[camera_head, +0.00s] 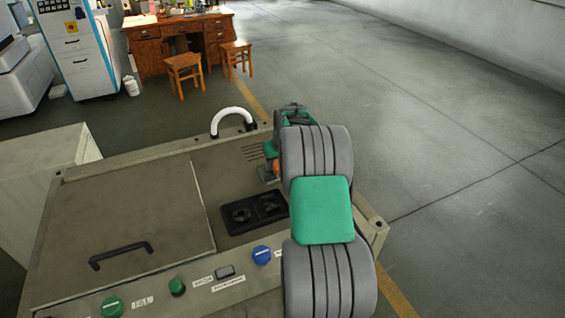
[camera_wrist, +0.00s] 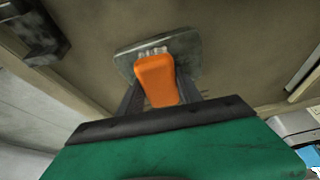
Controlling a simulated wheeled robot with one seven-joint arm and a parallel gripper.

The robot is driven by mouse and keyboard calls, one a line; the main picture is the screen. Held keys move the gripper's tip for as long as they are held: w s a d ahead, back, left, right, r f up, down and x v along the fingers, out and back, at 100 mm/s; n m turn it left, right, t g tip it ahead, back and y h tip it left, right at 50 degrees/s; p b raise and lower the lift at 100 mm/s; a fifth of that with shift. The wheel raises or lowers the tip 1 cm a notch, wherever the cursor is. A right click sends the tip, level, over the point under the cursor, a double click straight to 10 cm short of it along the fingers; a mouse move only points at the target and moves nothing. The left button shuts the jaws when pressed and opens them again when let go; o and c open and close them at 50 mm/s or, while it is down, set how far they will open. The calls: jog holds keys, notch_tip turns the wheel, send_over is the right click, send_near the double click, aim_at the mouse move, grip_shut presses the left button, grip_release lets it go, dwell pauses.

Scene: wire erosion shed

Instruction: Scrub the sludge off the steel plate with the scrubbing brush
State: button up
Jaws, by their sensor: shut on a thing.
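My gripper (camera_wrist: 158,92) is shut on the orange scrubbing brush (camera_wrist: 156,78), which sits between its two dark fingers. Pale bristles show at the brush's far end, over the steel plate (camera_wrist: 190,48). I cannot tell whether they touch it. The plate is grey-green with rounded corners and a mottled surface; I cannot clearly make out sludge on it. In the head view, a small part of the plate (camera_head: 264,174) and of the orange brush (camera_head: 276,168) shows beside my arm, which hides the rest. My gripper's fingers are mostly hidden there too.
The plate lies on a beige machine top (camera_head: 215,185). A dark two-well holder (camera_head: 240,217), a white curved pipe (camera_head: 217,121), a black handle (camera_head: 121,250) and front knobs (camera_head: 262,254) are nearby. A wooden desk (camera_head: 150,60) and stools stand behind. The floor at right is clear.

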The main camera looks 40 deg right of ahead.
aim_at(267, 170)
jog(key=shift+w+a, duration=0.2)
jog(key=shift+a, duration=0.6)
jog(key=shift+w+a, duration=0.2)
jog(key=shift+a, duration=0.95)
jog(key=shift+a+r+p, duration=0.2)
jog(key=shift+r, duration=0.55)
jog(key=shift+a+r+p, duration=0.2)
jog(key=shift+r, duration=0.55)
jog(key=shift+w+r+p, duration=0.1)
jog(key=shift+r+p, duration=1.1)
jog(key=shift+r, duration=1.3)
